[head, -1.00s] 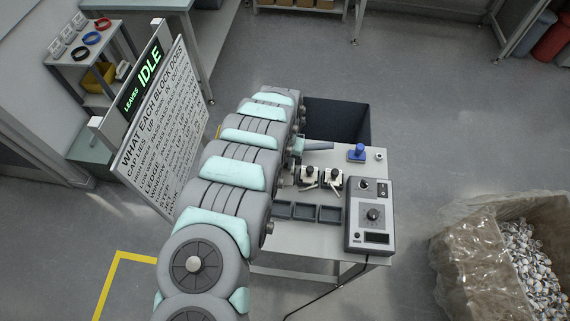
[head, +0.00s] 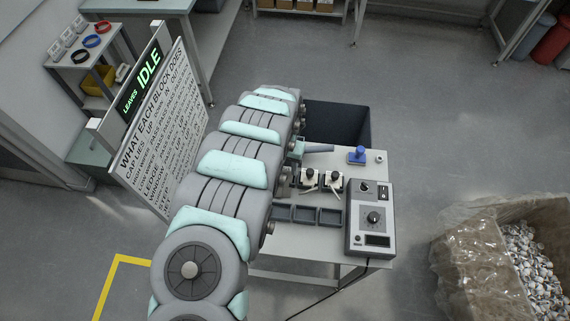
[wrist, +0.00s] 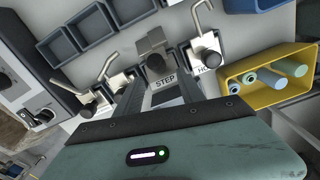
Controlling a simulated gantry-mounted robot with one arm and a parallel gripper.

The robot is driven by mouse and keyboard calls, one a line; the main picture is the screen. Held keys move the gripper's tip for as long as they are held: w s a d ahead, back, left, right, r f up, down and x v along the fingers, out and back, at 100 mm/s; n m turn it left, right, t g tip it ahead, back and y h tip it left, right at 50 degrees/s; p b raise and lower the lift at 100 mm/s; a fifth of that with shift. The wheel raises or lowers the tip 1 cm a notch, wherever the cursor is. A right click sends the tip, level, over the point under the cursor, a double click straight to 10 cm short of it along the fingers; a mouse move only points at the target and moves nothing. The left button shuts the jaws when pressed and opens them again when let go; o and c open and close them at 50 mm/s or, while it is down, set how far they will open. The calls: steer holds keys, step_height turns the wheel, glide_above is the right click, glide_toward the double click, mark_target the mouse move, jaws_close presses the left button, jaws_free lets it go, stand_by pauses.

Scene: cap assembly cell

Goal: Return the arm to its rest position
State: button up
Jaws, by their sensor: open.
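My gripper (wrist: 160,92) is open and empty in the wrist view, its two dark fingers spread apart. A block labelled STEP (wrist: 166,82) shows beyond and between the fingers; whether they touch it, I cannot tell. In the head view my arm stretches from the bottom toward the bench and hides most of the gripper.
The wrist view shows a hook block (wrist: 206,60) and a yellow bin (wrist: 232,98) holding cylinders. A sign (head: 165,130) stands left.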

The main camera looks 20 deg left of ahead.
step_height(320, 180, up, 9)
steer(key=shift+w+a+p, duration=0.2)
steer(key=shift+w+p, duration=0.15)
steer(key=shift+p, duration=0.05)
